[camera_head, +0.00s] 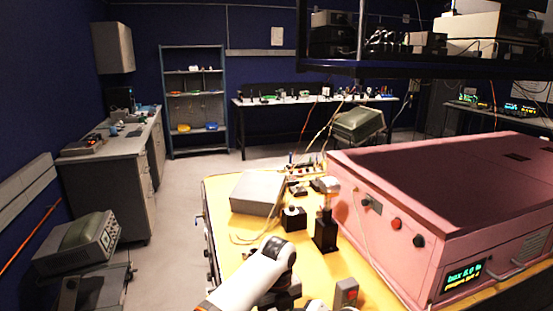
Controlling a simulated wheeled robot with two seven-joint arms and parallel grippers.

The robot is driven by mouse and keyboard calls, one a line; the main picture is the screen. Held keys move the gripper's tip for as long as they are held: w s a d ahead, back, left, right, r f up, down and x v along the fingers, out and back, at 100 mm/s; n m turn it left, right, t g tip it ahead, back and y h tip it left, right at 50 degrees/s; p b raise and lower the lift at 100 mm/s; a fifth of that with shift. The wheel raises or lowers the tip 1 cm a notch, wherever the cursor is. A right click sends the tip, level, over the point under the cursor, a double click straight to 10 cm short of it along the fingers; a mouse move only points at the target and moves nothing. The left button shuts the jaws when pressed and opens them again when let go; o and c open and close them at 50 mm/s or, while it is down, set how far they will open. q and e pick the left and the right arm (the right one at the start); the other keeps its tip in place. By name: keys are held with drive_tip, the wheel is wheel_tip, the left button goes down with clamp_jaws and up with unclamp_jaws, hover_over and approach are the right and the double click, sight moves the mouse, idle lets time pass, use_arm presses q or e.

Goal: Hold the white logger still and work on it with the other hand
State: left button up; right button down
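I cannot make out a white logger for certain. A flat light-grey box (257,192) lies on the yellow bench top (225,232), with a pale cable running near it. A small black block with a round white top (293,217) stands to its right. A white arm of mine with a dark joint reaches in from the bottom edge, left of centre. Its fingers do not show. A small pale part at the bottom edge, right of that arm, is too cut off to identify. No right gripper shows.
A large pink enclosure (385,225) with a lit display (465,281) fills the right side. A black post with a pale top (326,225) stands before it. A grey block with a red button (346,293) is at the front. Small parts lie behind the post.

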drive_tip(key=shift+w+a, duration=0.15)
drive_tip(key=shift+w, duration=0.15)
drive_tip(key=shift+s, duration=0.1)
drive_tip(key=shift+s+d, duration=0.2)
drive_tip(key=shift+s, duration=0.25)
drive_tip(key=s, duration=0.1)
drive_tip(key=s+d, duration=0.1)
drive_tip(key=s, duration=0.1)
drive_tip(key=s+d, duration=0.1)
drive_tip(key=s, duration=0.1)
drive_tip(key=shift+s+d, duration=0.15)
drive_tip(key=shift+d, duration=0.05)
idle(0.4)
use_arm(q)
drive_tip(key=o, duration=1.1)
